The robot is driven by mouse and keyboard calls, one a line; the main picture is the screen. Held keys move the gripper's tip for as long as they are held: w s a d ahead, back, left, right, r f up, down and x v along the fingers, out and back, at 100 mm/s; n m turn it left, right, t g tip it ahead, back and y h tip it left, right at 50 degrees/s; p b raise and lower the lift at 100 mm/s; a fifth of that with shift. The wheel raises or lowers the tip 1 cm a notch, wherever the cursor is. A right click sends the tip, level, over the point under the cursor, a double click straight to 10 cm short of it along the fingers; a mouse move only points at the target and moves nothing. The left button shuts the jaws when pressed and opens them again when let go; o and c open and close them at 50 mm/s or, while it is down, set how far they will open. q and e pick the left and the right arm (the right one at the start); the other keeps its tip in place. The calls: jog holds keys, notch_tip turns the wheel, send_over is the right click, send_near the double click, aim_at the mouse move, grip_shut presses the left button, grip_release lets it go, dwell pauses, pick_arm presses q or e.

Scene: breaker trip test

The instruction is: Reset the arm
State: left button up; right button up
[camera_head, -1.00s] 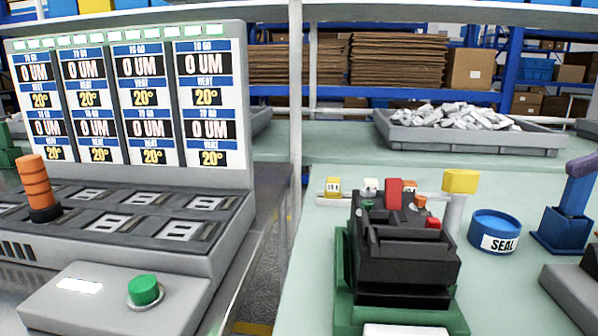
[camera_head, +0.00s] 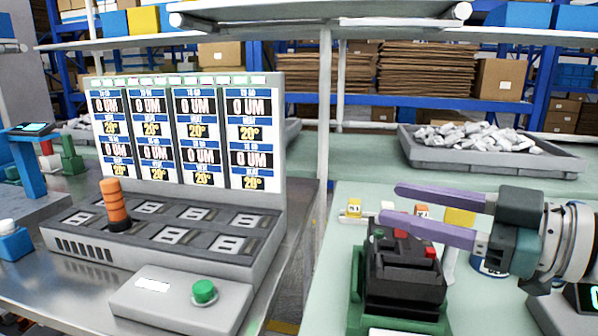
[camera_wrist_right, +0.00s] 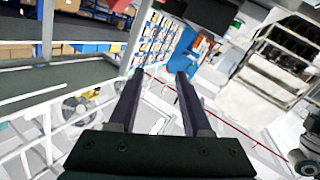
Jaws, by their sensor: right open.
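My right gripper (camera_head: 415,216) comes in from the right in the head view. Its two long purple fingers point left and are apart, with nothing between them. It is in front of and above the black breaker fixture (camera_head: 402,285) on its green base. In the right wrist view the open fingers (camera_wrist_right: 158,95) also show, with only background beyond them. My left gripper is in neither view.
A test bench with a display panel (camera_head: 184,135), an orange-handled plug (camera_head: 114,203) and a green button (camera_head: 204,291) stands at the left. A grey tray (camera_head: 490,160) of pale parts sits at the back right. A white post (camera_head: 324,110) rises between the tables.

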jog(key=a+m+t+h+p, duration=0.1)
jog(key=a+r+m+t+h+p, duration=0.1)
jog(key=m+h, duration=0.1)
jog(key=a+r+m+t+h+p, duration=0.1)
jog(key=shift+s+r+m, duration=0.2)
jog(key=shift+s+m, duration=0.2)
jog(key=s+d+m+g+h+p, duration=0.2)
jog(key=s+d+g+h+p, duration=0.15)
jog(key=s, duration=0.55)
jog(key=s+d+r+m+g+h+p, duration=0.1)
jog(key=s+d+m+g+h+p, duration=0.2)
jog(key=s, duration=0.6)
jog(key=s+d+m+g+h+p, duration=0.1)
jog(key=s+m+g+h+p, duration=0.25)
jog(key=s, duration=0.65)
pick_arm(q)
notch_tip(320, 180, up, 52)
jog(key=p, duration=3.7)
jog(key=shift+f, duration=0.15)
pick_arm(e)
notch_tip(320, 180, up, 36)
jog(key=n, duration=0.1)
jog(key=shift+w+d+f+y, duration=0.15)
jog(key=shift+w+f+y, duration=0.15)
jog(key=shift+w, duration=0.1)
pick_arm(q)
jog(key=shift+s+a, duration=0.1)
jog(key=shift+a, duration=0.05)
pick_arm(e)
jog(key=shift+s+d, duration=0.1)
